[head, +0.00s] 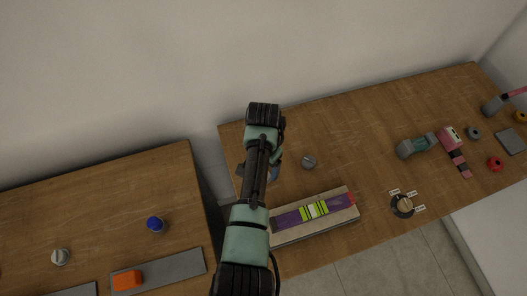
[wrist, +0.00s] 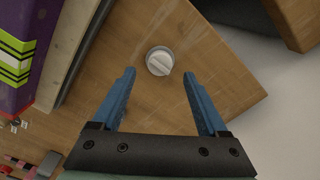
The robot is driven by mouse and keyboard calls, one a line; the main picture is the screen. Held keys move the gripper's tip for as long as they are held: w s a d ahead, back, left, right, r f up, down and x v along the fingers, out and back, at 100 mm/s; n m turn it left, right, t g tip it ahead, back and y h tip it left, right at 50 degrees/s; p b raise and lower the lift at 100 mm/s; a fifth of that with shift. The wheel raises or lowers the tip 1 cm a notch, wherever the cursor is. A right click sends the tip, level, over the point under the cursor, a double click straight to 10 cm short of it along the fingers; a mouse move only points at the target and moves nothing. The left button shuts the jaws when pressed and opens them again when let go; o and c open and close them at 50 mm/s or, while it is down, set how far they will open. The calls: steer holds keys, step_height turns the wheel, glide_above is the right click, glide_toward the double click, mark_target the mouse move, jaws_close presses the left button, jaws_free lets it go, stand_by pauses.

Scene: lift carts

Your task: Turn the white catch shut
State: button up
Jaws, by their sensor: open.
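The white catch (wrist: 159,60) is a round knob with a raised ridge across its face, lying on the wooden table top. In the wrist view it sits just beyond my fingertips and between their lines. A pale grey knob in the head view (head: 308,161), on the right table, appears to be this catch. My gripper (wrist: 159,75) is open and empty, its two blue fingers spread wide, apart from the catch. In the head view my gripper (head: 275,172) is partly hidden by my arm, just left of the knob.
A purple, yellow-striped box (head: 312,211) on a pale board is in front of the knob. Pink and grey tools (head: 452,145) and a round dial (head: 402,206) lie farther right. The left table, across a gap, holds a blue knob (head: 156,224) and another whitish knob (head: 60,256).

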step_height(320, 180, up, 9)
steer(key=shift+b, duration=0.45)
stand_by(0.3)
